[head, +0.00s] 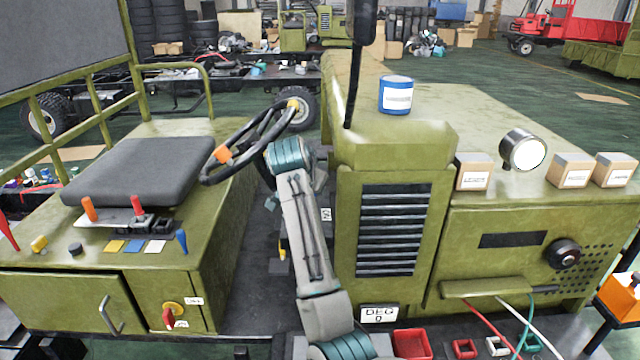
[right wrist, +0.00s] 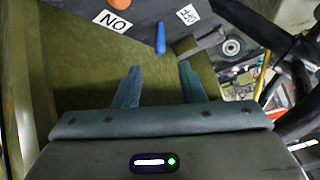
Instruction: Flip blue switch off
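In the right wrist view a blue switch lever (right wrist: 160,37) stands out from a dark grey surface, between an ON label (right wrist: 112,21) and an OFF label (right wrist: 188,14); it leans slightly nearer the OFF label. My right gripper (right wrist: 160,88) is open and empty, its two teal fingers apart, with the lever beyond their tips and not touching them. In the head view my right arm rises through the middle and hides its gripper and this lever. A white label (head: 326,214) shows right beside the arm. My left gripper is in neither view.
A steering wheel (head: 250,143) is close behind my right arm. A green grille housing (head: 395,230) stands right of it, a seat console (head: 150,240) left, carrying another blue lever (head: 181,242). A yellow lever (head: 283,247) is near my arm.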

